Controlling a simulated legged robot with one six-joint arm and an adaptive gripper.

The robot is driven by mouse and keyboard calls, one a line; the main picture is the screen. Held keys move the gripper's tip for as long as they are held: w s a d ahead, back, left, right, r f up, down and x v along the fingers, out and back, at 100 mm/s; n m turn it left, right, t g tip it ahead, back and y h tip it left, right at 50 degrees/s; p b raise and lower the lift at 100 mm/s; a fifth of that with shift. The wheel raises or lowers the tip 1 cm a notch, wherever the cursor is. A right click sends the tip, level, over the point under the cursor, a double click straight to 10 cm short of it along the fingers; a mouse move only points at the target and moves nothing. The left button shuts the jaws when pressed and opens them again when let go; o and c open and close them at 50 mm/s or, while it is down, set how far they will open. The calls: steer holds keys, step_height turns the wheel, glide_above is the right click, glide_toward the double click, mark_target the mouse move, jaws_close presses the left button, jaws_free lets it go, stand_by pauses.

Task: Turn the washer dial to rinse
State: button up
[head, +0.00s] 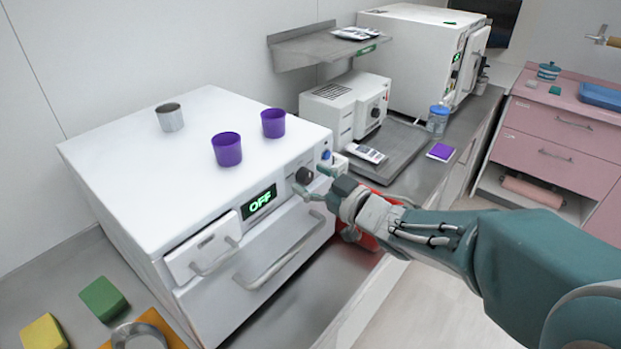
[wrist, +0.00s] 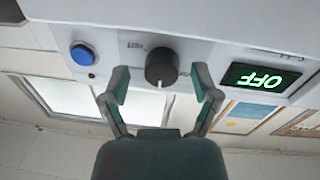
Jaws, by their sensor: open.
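The washer (head: 170,220) is a white box on the steel counter, with a display (head: 259,202) that reads OFF in green. Its dark round dial (head: 304,176) is on the front panel, right of the display in the head view. In the wrist view the picture is upside down; the dial (wrist: 161,68) shows a light pointer mark. My gripper (head: 318,182) is open, and in the wrist view its fingers (wrist: 161,88) are on either side of the dial, apart from it. I cannot tell whether the fingertips reach the dial's depth.
A blue button (head: 326,155) is beside the dial. A drawer handle (head: 215,262) and a door handle (head: 283,250) stick out below the panel. Two purple cups (head: 227,149) and a metal cup (head: 170,117) stand on the washer. A red object (head: 368,238) is behind my gripper.

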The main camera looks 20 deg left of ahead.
steer(key=shift+a, duration=0.15)
jaws_close()
steer(key=n, duration=0.6)
steer(key=shift+n, duration=0.3)
steer(key=n, duration=0.5)
steer(key=shift+n+y, duration=0.4)
